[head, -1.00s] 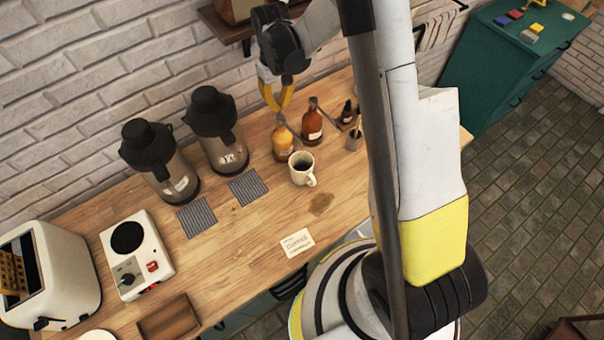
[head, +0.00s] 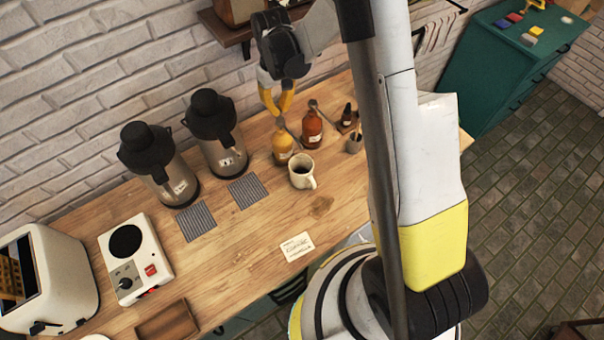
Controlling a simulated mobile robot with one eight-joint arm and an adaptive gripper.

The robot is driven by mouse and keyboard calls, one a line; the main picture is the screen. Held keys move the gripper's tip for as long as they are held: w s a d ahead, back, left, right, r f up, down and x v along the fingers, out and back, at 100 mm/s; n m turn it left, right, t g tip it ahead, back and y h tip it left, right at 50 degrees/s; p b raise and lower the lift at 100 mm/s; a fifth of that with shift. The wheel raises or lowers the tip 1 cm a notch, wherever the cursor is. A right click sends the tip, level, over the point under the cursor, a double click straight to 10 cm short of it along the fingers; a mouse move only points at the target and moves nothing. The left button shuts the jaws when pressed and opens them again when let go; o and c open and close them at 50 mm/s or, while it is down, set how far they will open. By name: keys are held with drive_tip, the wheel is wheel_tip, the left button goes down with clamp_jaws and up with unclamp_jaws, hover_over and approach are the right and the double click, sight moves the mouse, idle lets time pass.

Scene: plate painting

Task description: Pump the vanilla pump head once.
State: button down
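A yellow-amber pump bottle (head: 282,148) and a brown pump bottle (head: 312,129) stand side by side at the back of the wooden counter. Their labels are too small to read, so I cannot tell from them which is vanilla. The yellow-amber bottle has a grey pump head (head: 280,123). My gripper (head: 277,112) points down just above this pump head, its yellow fingers converging at the tips and looking shut with nothing between them. Whether the tips touch the head is unclear. A cream mug (head: 301,171) stands in front of the yellow-amber bottle, with dark contents.
Two pump flasks (head: 158,164) (head: 216,133) stand left of the bottles, with dark grey mats before them. A small dark bottle (head: 347,113) and a cup-like holder (head: 354,144) are to the right. A written card (head: 297,247) lies at the front. A wall shelf (head: 232,28) is behind my gripper.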

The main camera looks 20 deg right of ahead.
sight(280, 119)
drive_tip(key=shift+f, duration=0.15)
idle(0.4)
drive_tip(key=shift+f+b, duration=2.3)
drive_tip(key=shift+b, duration=0.05)
drive_tip(key=shift+r, duration=0.1)
drive_tip(key=shift+r+p, duration=1.35)
drive_tip(key=shift+r, duration=1)
wheel_tip(280, 119, up, 6)
drive_tip(key=p, duration=0.3)
drive_tip(key=shift+s+b, duration=0.1)
drive_tip(key=shift+b, duration=0.2)
